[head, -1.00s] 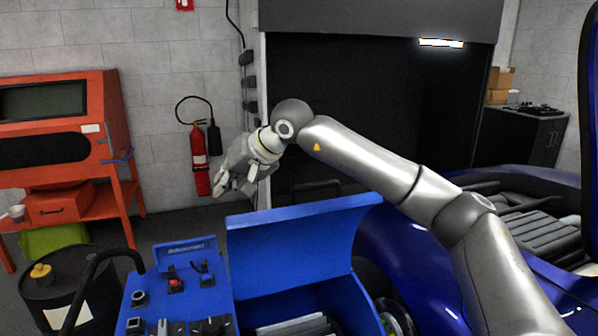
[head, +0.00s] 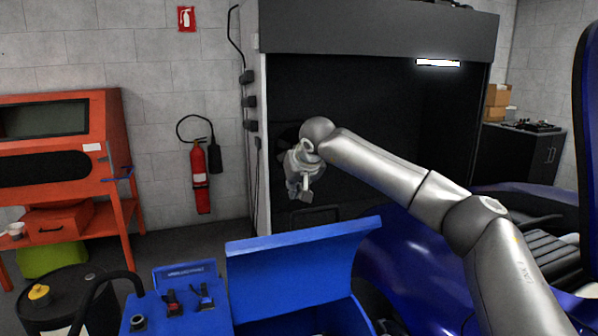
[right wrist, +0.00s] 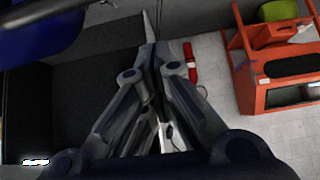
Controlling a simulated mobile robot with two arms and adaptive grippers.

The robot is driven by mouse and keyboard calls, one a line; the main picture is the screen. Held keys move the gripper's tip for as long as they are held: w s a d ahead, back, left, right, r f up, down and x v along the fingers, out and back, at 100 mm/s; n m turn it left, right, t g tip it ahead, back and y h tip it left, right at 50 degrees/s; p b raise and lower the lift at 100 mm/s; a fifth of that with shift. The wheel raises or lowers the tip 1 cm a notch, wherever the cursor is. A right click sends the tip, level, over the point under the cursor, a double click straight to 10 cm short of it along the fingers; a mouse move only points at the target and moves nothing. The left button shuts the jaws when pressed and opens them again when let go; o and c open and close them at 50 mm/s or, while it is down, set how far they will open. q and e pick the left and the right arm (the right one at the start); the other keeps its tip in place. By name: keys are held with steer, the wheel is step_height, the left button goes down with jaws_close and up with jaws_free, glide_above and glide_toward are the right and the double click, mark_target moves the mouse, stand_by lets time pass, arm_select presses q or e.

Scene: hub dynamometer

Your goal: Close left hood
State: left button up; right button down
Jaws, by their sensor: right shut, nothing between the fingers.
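The blue hood (head: 300,258) stands raised and open above the blue dynamometer box at the bottom middle of the head view. My right gripper (head: 302,195) is above and behind the raised hood's top edge, apart from it in the picture, with its fingers pointing down. In the right wrist view my right gripper (right wrist: 150,45) is shut, with nothing between its fingertips. A dark blue surface (right wrist: 38,38) shows at the top left of that view; I cannot tell whether it is the hood. My left gripper is not in view.
A blue control panel (head: 185,300) with switches adjoins the hood on its left. A dark blue car body (head: 415,262) lies to the right. A black drum (head: 75,290), an orange cabinet (head: 110,150) and a fire extinguisher (head: 200,175) stand at the left. A dark booth (head: 400,110) is behind.

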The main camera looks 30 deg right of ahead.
steer(key=s, duration=0.2)
steer(key=s+a+f, duration=0.1)
steer(key=shift+s+f, duration=0.1)
steer(key=shift+s, duration=0.25)
